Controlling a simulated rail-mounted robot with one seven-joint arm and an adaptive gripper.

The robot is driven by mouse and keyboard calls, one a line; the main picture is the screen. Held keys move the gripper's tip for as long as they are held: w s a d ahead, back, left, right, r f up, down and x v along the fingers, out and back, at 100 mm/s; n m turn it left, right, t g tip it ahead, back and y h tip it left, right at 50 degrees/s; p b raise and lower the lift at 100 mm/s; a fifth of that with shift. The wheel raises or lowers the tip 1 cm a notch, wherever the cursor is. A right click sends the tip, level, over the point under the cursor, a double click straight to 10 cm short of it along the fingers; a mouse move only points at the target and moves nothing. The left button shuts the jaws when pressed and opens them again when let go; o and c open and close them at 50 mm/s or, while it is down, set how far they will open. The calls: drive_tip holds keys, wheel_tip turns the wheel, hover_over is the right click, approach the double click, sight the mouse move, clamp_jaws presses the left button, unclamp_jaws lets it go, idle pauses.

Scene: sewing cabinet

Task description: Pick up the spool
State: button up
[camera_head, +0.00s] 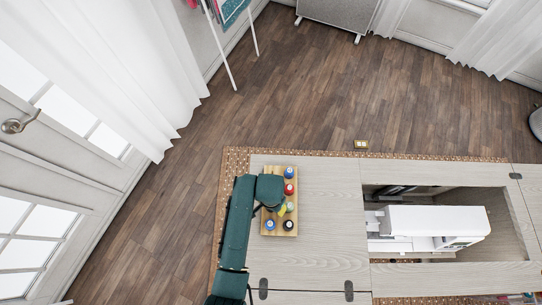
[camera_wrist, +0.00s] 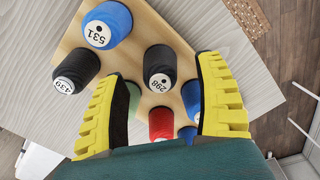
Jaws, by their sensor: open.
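Several thread spools stand on a light wooden board (camera_head: 295,170). In the wrist view a black spool labelled 298 (camera_wrist: 160,66) shows in the gap between my fingertips. A blue spool labelled 531 (camera_wrist: 108,24) and a black spool labelled 439 (camera_wrist: 76,70) stand to its left. A red spool (camera_wrist: 161,124), a green spool (camera_wrist: 134,95) and a blue spool (camera_wrist: 191,98) show lower, partly hidden by my fingers or one another. My gripper (camera_wrist: 167,72) has its yellow fingers apart, with nothing held. In the head view my arm partly covers the board's left side.
The board lies on a pale sewing cabinet top (camera_head: 320,240). A white sewing machine (camera_head: 435,220) sits in the cabinet's opening to the right. A patterned rug (camera_head: 236,165) lies beneath. A small yellowish object (camera_head: 361,144) is on the floor behind. The tabletop between board and opening is clear.

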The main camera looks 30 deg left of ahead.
wheel_tip(320, 180, down, 2)
drive_tip(key=c, duration=1)
drive_tip(key=shift+c, duration=0.2)
drive_tip(key=shift+r, duration=0.1)
wheel_tip(320, 180, up, 10)
drive_tip(key=shift+p, duration=1)
